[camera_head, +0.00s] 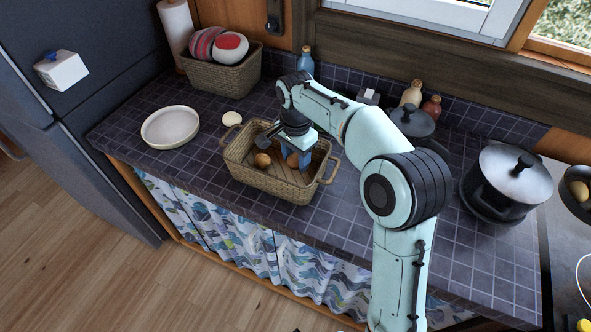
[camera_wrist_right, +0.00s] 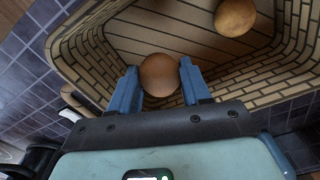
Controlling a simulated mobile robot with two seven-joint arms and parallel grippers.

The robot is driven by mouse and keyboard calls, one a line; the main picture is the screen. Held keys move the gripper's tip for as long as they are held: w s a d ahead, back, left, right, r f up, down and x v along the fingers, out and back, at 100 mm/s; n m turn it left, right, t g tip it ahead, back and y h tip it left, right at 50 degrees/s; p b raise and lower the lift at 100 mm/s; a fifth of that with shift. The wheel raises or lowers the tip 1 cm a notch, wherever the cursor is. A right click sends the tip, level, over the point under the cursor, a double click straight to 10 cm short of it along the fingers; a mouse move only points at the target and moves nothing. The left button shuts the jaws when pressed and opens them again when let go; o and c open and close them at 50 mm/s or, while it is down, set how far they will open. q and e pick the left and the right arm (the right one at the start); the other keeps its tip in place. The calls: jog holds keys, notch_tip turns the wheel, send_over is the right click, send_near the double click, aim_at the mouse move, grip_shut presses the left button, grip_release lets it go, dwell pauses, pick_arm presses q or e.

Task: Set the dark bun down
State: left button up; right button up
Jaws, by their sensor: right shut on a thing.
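My right gripper (camera_head: 298,156) reaches down into a woven basket (camera_head: 262,187) on the tiled counter. It is shut on the dark bun (camera_wrist_right: 159,75), a round brown bun between its two blue fingers in the wrist view. In the head view the dark bun (camera_head: 292,160) is partly hidden by the gripper. It is low inside the basket; I cannot tell whether it touches the floor. A second, lighter bun (camera_head: 262,160) lies in the basket to its left, and it also shows in the wrist view (camera_wrist_right: 235,17). My left gripper is not in view.
A white plate (camera_head: 170,126) and a small pale round item (camera_head: 232,118) lie left of the basket. A second basket (camera_head: 222,77) stands behind. A lidded pot (camera_head: 505,180) stands right, with bottles (camera_head: 411,94) along the wall. Counter in front of the plate is clear.

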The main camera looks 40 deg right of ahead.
aim_at(296, 177)
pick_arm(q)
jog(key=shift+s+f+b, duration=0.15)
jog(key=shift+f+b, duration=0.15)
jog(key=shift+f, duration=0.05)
pick_arm(e)
jog(key=shift+f, duration=2.25)
jog(key=shift+f, duration=0.15)
jog(key=o, duration=1)
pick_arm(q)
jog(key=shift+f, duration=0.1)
pick_arm(e)
jog(key=shift+o, duration=0.2)
notch_tip(296, 177, up, 12)
jog(key=shift+r+p, duration=0.2)
jog(key=shift+p, duration=0.95)
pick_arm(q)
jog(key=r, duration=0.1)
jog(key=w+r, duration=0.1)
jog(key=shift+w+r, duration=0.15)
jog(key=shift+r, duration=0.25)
pick_arm(e)
jog(key=shift+f, duration=0.1)
